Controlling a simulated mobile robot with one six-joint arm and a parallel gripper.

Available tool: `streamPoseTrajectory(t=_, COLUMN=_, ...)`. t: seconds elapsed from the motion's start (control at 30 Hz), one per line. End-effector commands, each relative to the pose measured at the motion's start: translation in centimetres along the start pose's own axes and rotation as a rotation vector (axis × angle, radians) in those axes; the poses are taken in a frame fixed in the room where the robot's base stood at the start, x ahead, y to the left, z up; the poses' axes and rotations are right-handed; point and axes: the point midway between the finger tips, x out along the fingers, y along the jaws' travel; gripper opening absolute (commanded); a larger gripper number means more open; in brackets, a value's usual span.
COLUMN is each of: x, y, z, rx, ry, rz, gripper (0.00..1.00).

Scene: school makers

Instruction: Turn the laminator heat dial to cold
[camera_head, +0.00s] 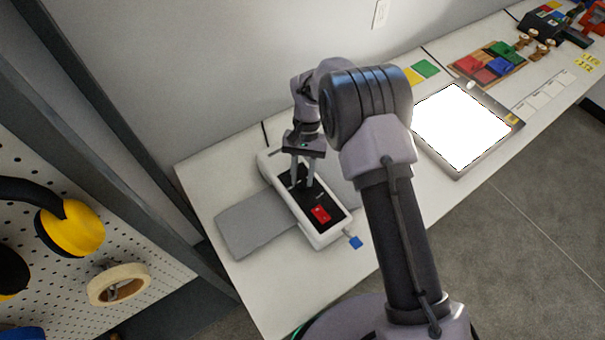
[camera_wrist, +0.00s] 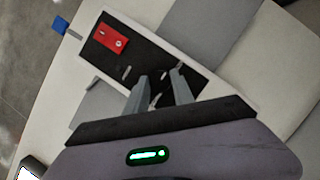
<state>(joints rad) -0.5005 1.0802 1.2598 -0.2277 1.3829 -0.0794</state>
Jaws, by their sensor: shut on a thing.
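The laminator (camera_head: 325,237) is a long white unit with a black top panel and grey flaps on both sides, lying on the white table. It also shows in the wrist view (camera_wrist: 191,56). A red switch (camera_head: 320,214) sits toward its near end, also seen in the wrist view (camera_wrist: 110,37). My gripper (camera_head: 302,184) points down at the black panel, its fingertips at the panel's far half. In the wrist view my gripper (camera_wrist: 163,76) has its fingers a little apart, closed on the heat dial, which is mostly hidden between them. The dial's setting cannot be read.
A blue tab (camera_head: 355,242) sticks out by the laminator's near end. A bright light pad (camera_head: 461,128) lies to the right, with a tray of coloured pieces (camera_head: 487,63) beyond. A pegboard with yellow ear muffs (camera_head: 72,228) and a tape roll (camera_head: 118,285) stands at left.

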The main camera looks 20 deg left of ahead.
Motion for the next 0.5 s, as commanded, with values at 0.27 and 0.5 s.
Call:
streamPoseTrajectory(t=0.27, x=0.03, y=0.02, z=0.0, rx=0.0, ry=0.0, rz=0.0, gripper=0.45)
streamPoseTrajectory(t=0.5, x=0.02, y=0.01, z=0.01, rx=0.0, ry=0.0, rz=0.0, gripper=0.5)
